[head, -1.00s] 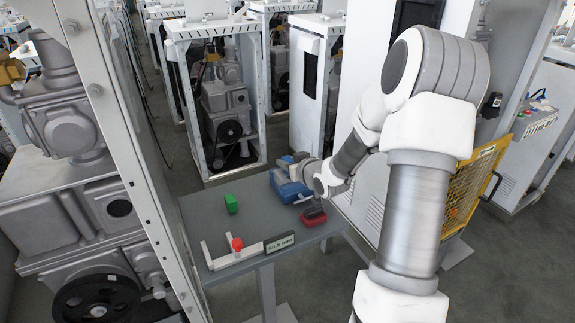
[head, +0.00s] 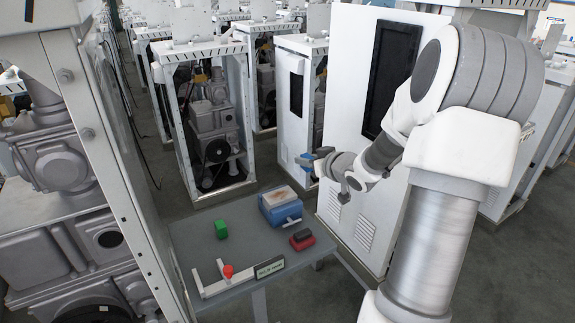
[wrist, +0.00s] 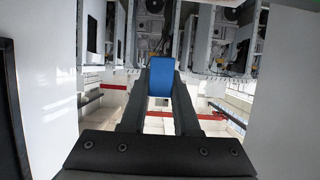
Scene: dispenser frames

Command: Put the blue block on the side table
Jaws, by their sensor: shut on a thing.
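The blue block (wrist: 160,80) is between the two black fingers of my gripper (wrist: 160,95) in the wrist view, and the gripper is shut on it. In the head view my gripper (head: 314,158) is raised in the air, above and behind a grey table (head: 205,262), in front of a white cabinet. The table's sign (head: 269,268) is too small to read, so I cannot tell whether this is the side table.
A machine frame stands at left; a white cabinet (head: 345,110) stands behind my arm.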

